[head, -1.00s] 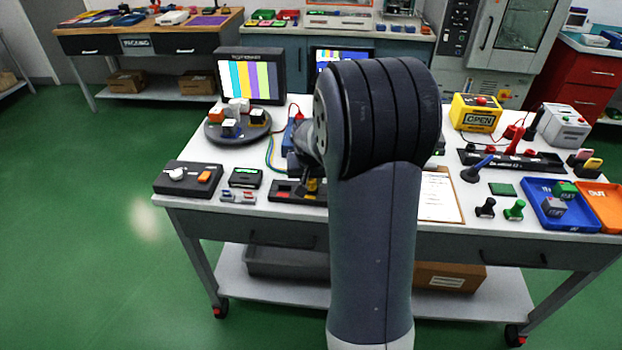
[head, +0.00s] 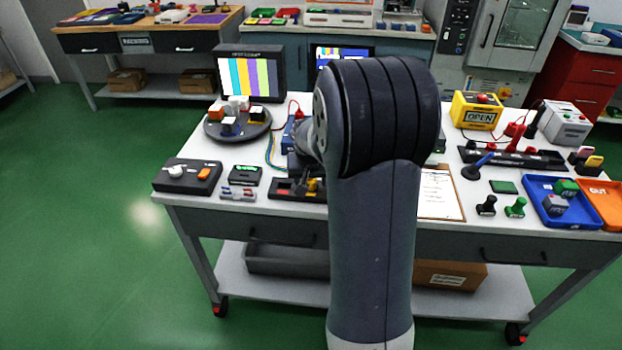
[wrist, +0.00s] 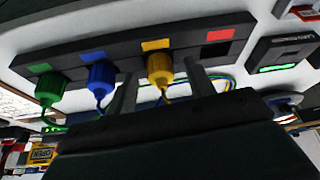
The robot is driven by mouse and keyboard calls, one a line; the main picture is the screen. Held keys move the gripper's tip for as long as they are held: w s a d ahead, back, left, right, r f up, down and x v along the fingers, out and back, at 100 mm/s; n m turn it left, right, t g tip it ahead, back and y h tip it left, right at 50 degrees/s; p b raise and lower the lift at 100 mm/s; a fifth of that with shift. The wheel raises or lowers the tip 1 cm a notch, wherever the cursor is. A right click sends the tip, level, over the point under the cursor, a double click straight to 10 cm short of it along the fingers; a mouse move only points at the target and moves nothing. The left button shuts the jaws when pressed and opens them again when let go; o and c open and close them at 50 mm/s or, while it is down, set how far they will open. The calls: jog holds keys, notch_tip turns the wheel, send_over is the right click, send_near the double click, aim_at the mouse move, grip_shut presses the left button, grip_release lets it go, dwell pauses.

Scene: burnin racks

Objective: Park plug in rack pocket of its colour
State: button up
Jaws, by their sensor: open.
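The dark plug rack (wrist: 190,42) crosses the top of the wrist view, with green, blue, yellow-orange and red marks. A yellow plug (wrist: 160,72) with a yellow cable sits at the pocket by the yellow-orange mark. A blue plug (wrist: 101,76) and a green plug (wrist: 49,88) stand at the marks of their own colours. The pocket by the red mark (wrist: 220,35) looks empty. My gripper (wrist: 161,80) is open, one finger on each side of the yellow plug. In the head view the rack (head: 283,196) is partly hidden behind my arm, as is my gripper.
A black box with a knob (head: 187,177) and a small device with a green display (head: 245,176) stand left of the rack. A round turntable (head: 238,131) is behind them. A clipboard (head: 440,196) lies to the right.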

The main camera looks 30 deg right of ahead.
jog(key=v, duration=1)
jog(key=shift+r, duration=0.35)
jog(key=shift+s+a+f, duration=0.1)
jog(key=shift+s+f, duration=0.05)
jog(key=x, duration=1)
jog(key=shift+f, duration=0.3)
jog(key=shift+w+r, duration=0.2)
jog(key=shift+r, duration=0.15)
jog(key=shift+r+p, duration=0.1)
jog(key=shift+p, duration=0.2)
